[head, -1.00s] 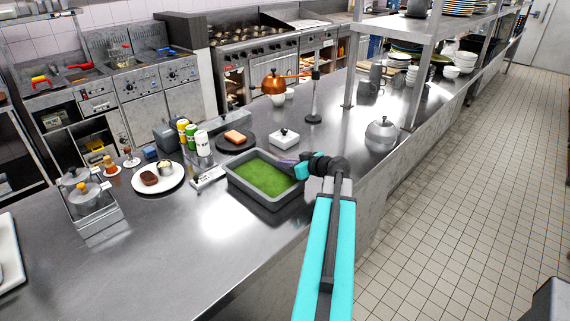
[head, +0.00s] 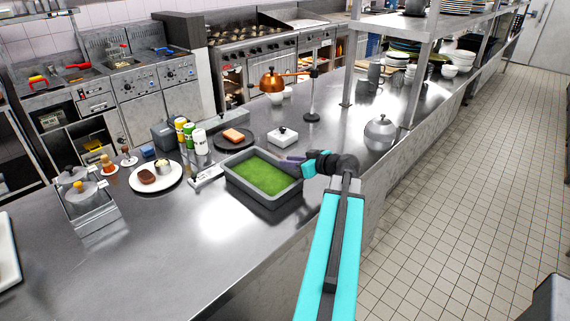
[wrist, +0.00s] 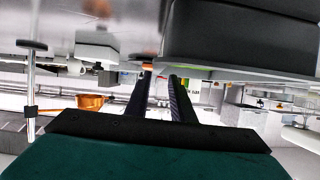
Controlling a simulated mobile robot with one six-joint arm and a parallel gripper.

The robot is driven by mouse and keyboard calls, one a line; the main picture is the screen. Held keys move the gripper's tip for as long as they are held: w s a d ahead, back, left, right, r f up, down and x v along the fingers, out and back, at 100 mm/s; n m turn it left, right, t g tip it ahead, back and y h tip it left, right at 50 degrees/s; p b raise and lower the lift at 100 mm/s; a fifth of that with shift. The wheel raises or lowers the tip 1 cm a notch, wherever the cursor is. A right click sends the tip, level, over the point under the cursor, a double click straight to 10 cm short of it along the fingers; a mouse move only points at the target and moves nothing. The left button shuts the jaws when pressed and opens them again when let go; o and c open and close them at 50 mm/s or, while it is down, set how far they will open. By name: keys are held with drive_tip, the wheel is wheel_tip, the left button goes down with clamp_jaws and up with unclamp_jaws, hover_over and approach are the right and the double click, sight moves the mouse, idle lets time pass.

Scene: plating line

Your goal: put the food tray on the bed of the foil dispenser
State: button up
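The food tray (head: 279,203) is a grey rectangular pan with a flat green filling, level on the steel counter. Its dark wall (wrist: 240,42) fills the upper right of the wrist view, where the scene looks upside down. My gripper (head: 286,160) is at the tray's far right corner, apparently apart from it. In the wrist view, a narrow clear gap shows between the two dark fingers (wrist: 161,78), with nothing between them. A pale, low device with a label (head: 207,178) stands left of the tray; I cannot tell if it is the foil dispenser.
A white box (head: 282,136), a dark plate with orange food (head: 233,138) and a copper heat lamp (head: 272,83) on a stand are behind the tray. The counter in front of the tray (head: 215,225) is bare.

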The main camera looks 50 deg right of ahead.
drive_tip(key=b+v, duration=0.2)
drive_tip(key=v, duration=0.6)
drive_tip(key=shift+o, duration=0.4)
drive_tip(key=shift+s+r, duration=0.1)
drive_tip(key=shift+s, duration=0.05)
